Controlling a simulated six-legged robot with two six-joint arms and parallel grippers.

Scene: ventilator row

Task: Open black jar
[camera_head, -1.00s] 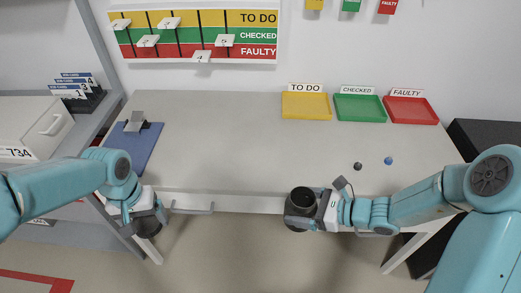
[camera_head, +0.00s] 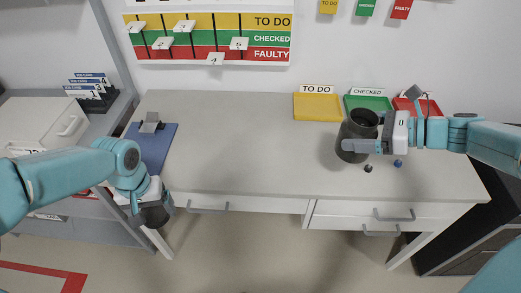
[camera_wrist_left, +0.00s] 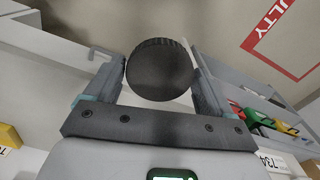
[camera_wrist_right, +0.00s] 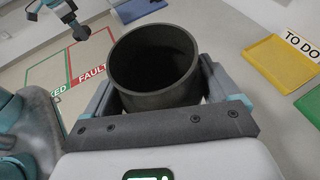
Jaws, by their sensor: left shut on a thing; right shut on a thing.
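The black jar (camera_head: 357,137) is dark, cylindrical and open at the top. My right gripper (camera_head: 362,146) is shut on it, above the right part of the table. In the right wrist view the jar (camera_wrist_right: 155,65) sits between the fingers, its dark opening facing the camera. My left gripper (camera_head: 158,209) is shut on a round black lid with a ribbed edge, in front of the table's left front edge. The lid (camera_wrist_left: 160,69) shows clearly between the fingers in the left wrist view. Lid and jar are well apart.
A small black piece (camera_head: 367,169) and a small blue piece (camera_head: 398,163) lie on the table (camera_head: 240,150) near the jar. Yellow (camera_head: 317,108), green (camera_head: 368,103) and red trays stand at the back right. A blue clipboard (camera_head: 160,150) lies at the left. The table's middle is clear.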

